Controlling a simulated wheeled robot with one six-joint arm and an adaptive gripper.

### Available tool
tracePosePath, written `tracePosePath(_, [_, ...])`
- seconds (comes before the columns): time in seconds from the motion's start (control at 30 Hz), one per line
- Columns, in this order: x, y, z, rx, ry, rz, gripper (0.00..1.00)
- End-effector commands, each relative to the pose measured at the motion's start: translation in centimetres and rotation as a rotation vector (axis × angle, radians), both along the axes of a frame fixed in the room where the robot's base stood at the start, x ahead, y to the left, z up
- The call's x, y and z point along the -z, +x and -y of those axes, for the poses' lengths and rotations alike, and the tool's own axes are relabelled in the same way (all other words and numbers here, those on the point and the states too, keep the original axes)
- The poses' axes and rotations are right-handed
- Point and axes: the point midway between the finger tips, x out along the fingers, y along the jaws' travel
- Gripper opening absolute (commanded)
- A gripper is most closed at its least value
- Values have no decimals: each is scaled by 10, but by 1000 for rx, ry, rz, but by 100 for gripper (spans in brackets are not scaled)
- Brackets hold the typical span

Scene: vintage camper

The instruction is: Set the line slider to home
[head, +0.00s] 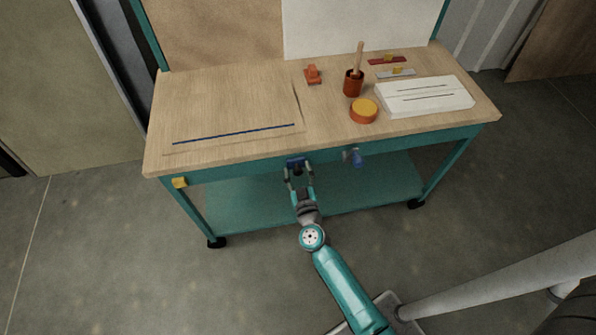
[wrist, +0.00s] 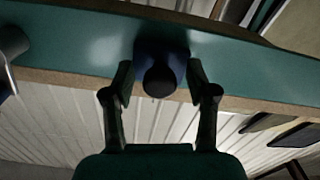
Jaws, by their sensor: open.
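A dark blue block (head: 296,162) with a rounded dark end sits on the teal front rail (head: 250,167) of the workbench. It looks like the slider, though no marking shows which end is home. In the wrist view the blue block (wrist: 160,65) stands between my fingertips. My gripper (head: 299,175) is open, with one finger on each side of the block; it also shows in the wrist view (wrist: 160,92). Small gaps seem to remain beside the block, but contact is hard to tell. A yellow block (head: 180,182) is at the rail's left end.
A blue-and-grey knob (head: 355,157) is on the rail to the right of my gripper. The wooden worktop (head: 240,90) holds a board with a blue line, an orange-lidded tin (head: 363,110), a brush pot (head: 353,84) and a white pad (head: 425,95). A teal lower shelf (head: 260,210) lies below.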

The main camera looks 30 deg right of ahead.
Motion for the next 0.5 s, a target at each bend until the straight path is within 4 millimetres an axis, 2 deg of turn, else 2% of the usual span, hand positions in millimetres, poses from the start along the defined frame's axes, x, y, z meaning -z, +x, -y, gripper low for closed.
tracePosePath(0.03, [0,0,0,0,0,0,55])
tracePosePath(0.2, [0,0,0,0,0,0,12])
tracePosePath(0.27, [0,0,0,0,0,0,0])
tracePosePath(0.5, [0,0,-1,0,0,0,0])
